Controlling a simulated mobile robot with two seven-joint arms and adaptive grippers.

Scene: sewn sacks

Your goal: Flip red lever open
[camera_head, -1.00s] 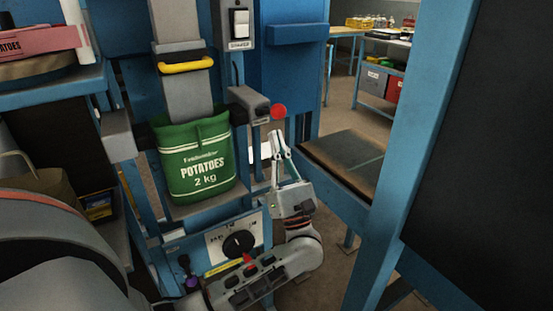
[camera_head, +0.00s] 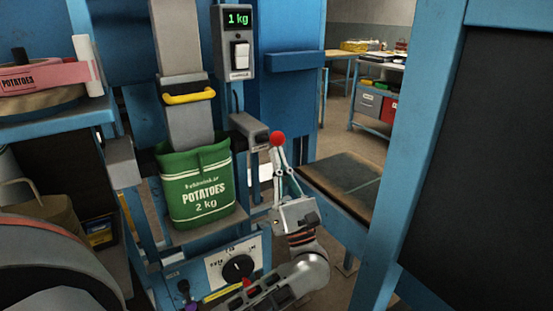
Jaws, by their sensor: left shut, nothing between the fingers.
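A red ball knob (camera_head: 277,139) sits at the end of a grey clamp block (camera_head: 251,129), right of the green potato sack (camera_head: 197,184). I take it for the red lever's knob. My left gripper (camera_head: 279,152) points up from below with its fingers shut and empty. Its fingertips are just under the knob; I cannot tell whether they touch it. The sack stands upright below a grey chute, its mouth by the clamp blocks. My right gripper is not in view.
A yellow handle (camera_head: 190,96) crosses the chute. A display box (camera_head: 237,41) reads 1 kg. A dial (camera_head: 238,268) is on the panel below the sack. A blue post (camera_head: 405,160) stands at right, and a low bench (camera_head: 350,175) lies behind the gripper.

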